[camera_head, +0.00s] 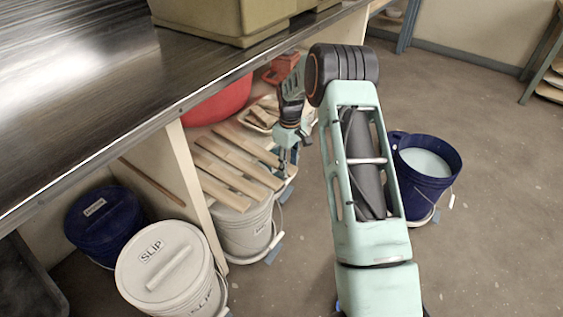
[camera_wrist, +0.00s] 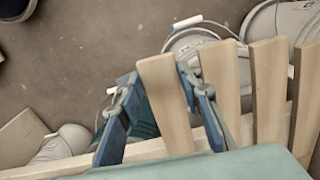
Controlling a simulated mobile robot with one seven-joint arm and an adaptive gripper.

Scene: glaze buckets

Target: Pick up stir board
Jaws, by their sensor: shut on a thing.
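My gripper (camera_head: 290,160) reaches in at the right end of these boards. In the wrist view, the blue fingers of my gripper (camera_wrist: 159,78) stand on both sides of the leftmost stir board (camera_wrist: 171,115) and are shut on it. The other boards (camera_wrist: 219,90) fan out to the right of it. In the head view I cannot tell clearly which board is between the fingers, as the arm and wrist hide part of that spot.
A lidded white SLIP bucket (camera_head: 165,265) and a dark blue lidded bucket (camera_head: 105,225) stand to the left. An open blue bucket (camera_head: 425,165) with pale liquid stands right of my arm. The bench edge (camera_head: 180,110) overhangs the boards.

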